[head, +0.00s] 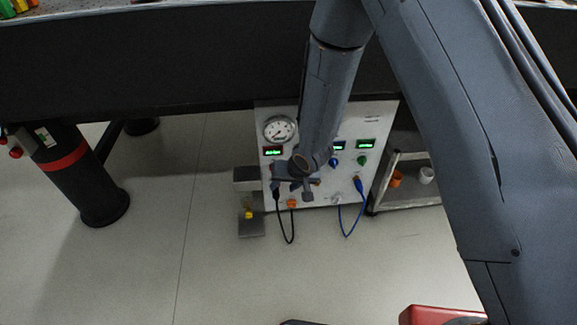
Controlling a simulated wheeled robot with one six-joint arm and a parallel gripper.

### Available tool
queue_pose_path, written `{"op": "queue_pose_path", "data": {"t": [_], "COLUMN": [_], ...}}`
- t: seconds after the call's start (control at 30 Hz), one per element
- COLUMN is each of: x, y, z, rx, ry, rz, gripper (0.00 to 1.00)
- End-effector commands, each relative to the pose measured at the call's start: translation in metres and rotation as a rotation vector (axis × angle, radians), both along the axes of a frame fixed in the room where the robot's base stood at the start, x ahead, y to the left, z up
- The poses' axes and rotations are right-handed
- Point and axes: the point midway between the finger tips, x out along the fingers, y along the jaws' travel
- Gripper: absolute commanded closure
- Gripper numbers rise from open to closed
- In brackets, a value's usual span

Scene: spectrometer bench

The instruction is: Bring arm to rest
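My arm reaches down from the top of the head view, and my gripper (306,192) hangs in front of the panel of a grey instrument box (325,191). The arm's lower link hides the middle of the panel. The gripper is seen small and dark from above, so I cannot tell whether its fingers are open or shut, or whether it touches the panel. No held object is clearly visible.
The box has a round gauge (280,129), lit displays, a black cable (283,232) and a blue cable (345,232). A small stand (249,220) is at its left, a shelf (408,198) with cups at its right. A dark bench (150,60) spans behind; floor in front is mostly clear.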

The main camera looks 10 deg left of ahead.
Motion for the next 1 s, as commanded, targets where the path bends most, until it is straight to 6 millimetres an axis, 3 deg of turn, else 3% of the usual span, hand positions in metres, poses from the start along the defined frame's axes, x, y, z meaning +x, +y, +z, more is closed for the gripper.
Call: {"op": "queue_pose_path", "data": {"t": [0.17,0.27,0.47,0.67,1.0], "x": [0.000,0.000,-0.011,-0.045,-0.140], "y": [0.000,-0.002,-0.020,-0.049,-0.095], "z": [0.001,0.011,0.069,0.136,0.225], "rx": [-0.001,-0.016,-0.111,-0.221,-0.328], "ry": [0.000,-0.007,-0.016,0.009,0.118], "rz": [0.001,0.003,0.024,0.059,0.153], "gripper": [0.60,0.60,0.60,0.60,0.60]}}
